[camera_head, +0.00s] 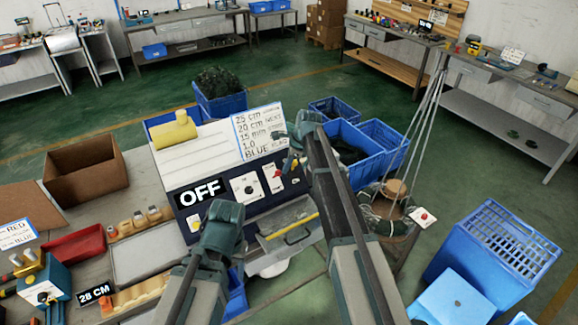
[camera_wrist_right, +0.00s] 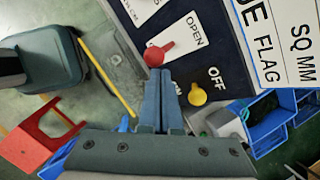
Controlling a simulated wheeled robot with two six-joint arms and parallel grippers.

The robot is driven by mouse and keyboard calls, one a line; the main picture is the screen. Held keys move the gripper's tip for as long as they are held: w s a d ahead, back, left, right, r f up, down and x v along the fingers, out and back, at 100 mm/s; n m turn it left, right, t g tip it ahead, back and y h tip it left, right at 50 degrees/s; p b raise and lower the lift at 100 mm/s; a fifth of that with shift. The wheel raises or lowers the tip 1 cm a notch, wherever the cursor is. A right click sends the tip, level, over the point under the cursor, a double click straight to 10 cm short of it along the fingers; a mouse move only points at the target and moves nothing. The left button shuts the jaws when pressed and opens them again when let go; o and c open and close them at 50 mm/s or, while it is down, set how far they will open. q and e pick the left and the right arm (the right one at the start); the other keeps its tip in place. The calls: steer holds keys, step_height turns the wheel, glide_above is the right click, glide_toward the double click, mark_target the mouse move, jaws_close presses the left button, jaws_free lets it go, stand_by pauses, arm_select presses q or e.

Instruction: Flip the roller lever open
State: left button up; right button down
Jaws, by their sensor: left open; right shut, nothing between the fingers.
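The machine's dark control panel (camera_head: 217,205) stands in front of me with an OFF sign. The red roller lever (camera_wrist_right: 155,54) sits on a white plate marked OPEN in the right wrist view. Its round red end lies just beyond the fingertips of my right gripper (camera_wrist_right: 162,78), which is shut and empty; contact cannot be told. In the head view my right gripper (camera_head: 289,160) is in front of the panel's right part. My left gripper (camera_head: 222,212) is open, in front of the panel's lower left; its fingers are mostly hidden.
A yellow knob (camera_wrist_right: 197,95) sits beside the lever near an ON/OFF label. A black dial (camera_head: 249,189) is on the panel. A metal drawer (camera_head: 292,228) with a yellow edge is below. Blue crates (camera_head: 356,142) stand behind right; a red tray (camera_head: 75,245) lies left.

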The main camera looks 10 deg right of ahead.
steer(key=shift+w+a+r+g, duration=0.2)
steer(key=shift+w+r+g, duration=0.1)
steer(key=shift+w, duration=0.2)
steer(key=shift+r+p, duration=0.15)
steer(key=shift+p, duration=0.2)
steer(key=shift+r+p, duration=0.65)
steer(key=shift+p, duration=0.05)
steer(key=shift+d, duration=0.1)
